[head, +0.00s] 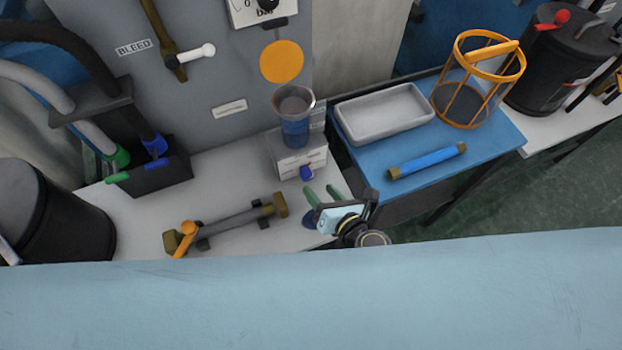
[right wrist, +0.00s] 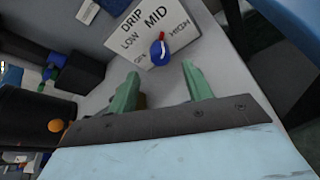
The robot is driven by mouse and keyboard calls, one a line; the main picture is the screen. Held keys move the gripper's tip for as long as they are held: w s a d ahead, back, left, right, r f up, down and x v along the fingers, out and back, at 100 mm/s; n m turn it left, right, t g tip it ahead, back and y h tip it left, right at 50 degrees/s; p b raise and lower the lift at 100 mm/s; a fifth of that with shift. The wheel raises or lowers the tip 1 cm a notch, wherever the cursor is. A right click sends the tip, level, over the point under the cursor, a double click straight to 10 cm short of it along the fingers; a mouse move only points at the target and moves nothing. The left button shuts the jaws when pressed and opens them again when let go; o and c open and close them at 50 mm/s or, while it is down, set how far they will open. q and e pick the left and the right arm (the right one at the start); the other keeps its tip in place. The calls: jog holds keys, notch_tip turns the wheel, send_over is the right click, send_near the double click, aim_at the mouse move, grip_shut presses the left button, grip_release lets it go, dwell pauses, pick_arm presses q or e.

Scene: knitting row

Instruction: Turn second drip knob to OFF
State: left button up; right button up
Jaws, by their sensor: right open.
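A blue knob (head: 306,172) sits on the front of a small white box (head: 290,150) under a clear cup with blue contents (head: 295,125). The label panel (right wrist: 135,35) reads DRIP, LOW, MID and HIGH; a small fourth word at lower left is too small to read surely. My right gripper (head: 321,194) is open, its green fingers just short of the knob, apart from it. In the wrist view the fingers (right wrist: 160,80) straddle its line. My left gripper is not in view.
A grey bar with brass ends (head: 235,225) lies left of my right gripper. A blue side table (head: 480,150) holds a white tray (head: 385,113), a blue tube (head: 427,162) and an orange cage (head: 470,100). A black holder with hoses (head: 150,175) stands left.

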aim_at(309, 178)
jog(key=b+x, duration=0.1)
jog(key=x, duration=0.4)
jog(key=shift+w+a+f, duration=0.1)
jog(key=shift+w+f, duration=0.05)
jog(key=shift+w, duration=0.15)
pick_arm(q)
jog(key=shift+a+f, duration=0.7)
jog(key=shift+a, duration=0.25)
pick_arm(e)
jog(key=c, duration=1)
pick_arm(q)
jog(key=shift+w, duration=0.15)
pick_arm(e)
jog(key=shift+o, duration=0.2)
